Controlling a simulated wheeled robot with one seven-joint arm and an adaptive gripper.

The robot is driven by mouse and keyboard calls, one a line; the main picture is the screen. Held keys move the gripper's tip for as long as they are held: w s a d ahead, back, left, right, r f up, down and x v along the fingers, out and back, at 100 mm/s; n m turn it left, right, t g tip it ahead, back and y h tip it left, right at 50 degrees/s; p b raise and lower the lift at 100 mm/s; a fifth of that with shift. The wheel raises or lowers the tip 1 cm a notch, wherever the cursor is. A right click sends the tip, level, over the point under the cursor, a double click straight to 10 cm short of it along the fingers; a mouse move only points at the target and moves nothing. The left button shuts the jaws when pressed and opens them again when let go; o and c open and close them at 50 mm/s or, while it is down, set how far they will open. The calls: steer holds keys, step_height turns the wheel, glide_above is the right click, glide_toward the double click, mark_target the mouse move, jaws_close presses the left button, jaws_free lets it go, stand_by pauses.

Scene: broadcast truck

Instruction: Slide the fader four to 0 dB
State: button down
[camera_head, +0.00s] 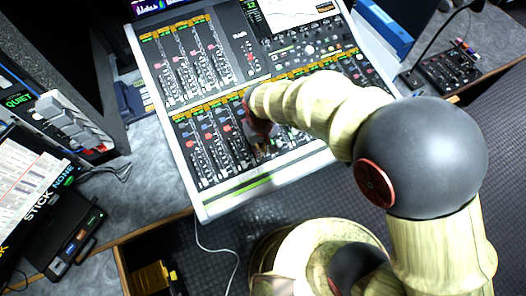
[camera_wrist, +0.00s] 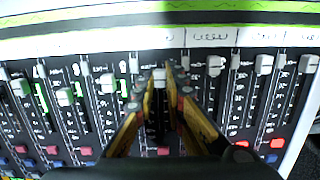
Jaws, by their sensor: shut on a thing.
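The mixing console (camera_head: 225,196) has rows of upright faders with pale caps. My gripper (camera_head: 259,150) reaches down over its lower fader bank. In the wrist view my gripper (camera_wrist: 160,82) is shut around one pale fader cap (camera_wrist: 159,74), a fingertip on each side. The cap sits towards the top of that picture, the console's front-edge side. Three more faders show to its right there, so it appears to be fader four counted from that end. Its dark slot (camera_wrist: 159,118) runs down between my fingers. The scale marks beside it are partly hidden by the fingers.
A neighbouring fader cap (camera_wrist: 215,65) stands close on the right and another (camera_wrist: 135,93) close on the left. Lit red buttons (camera_wrist: 277,143) lie at lower right. A screen (camera_head: 300,12) is at the console's back. Grey stacked equipment (camera_head: 70,120) stands at left.

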steer(key=w+a, duration=0.2)
steer(key=w, duration=0.1)
steer(key=w+a+r+p, duration=0.1)
steer(key=w, duration=0.1)
steer(key=c, duration=2.1)
jaws_free()
step_height(320, 180, up, 12)
steer(key=shift+f, duration=0.1)
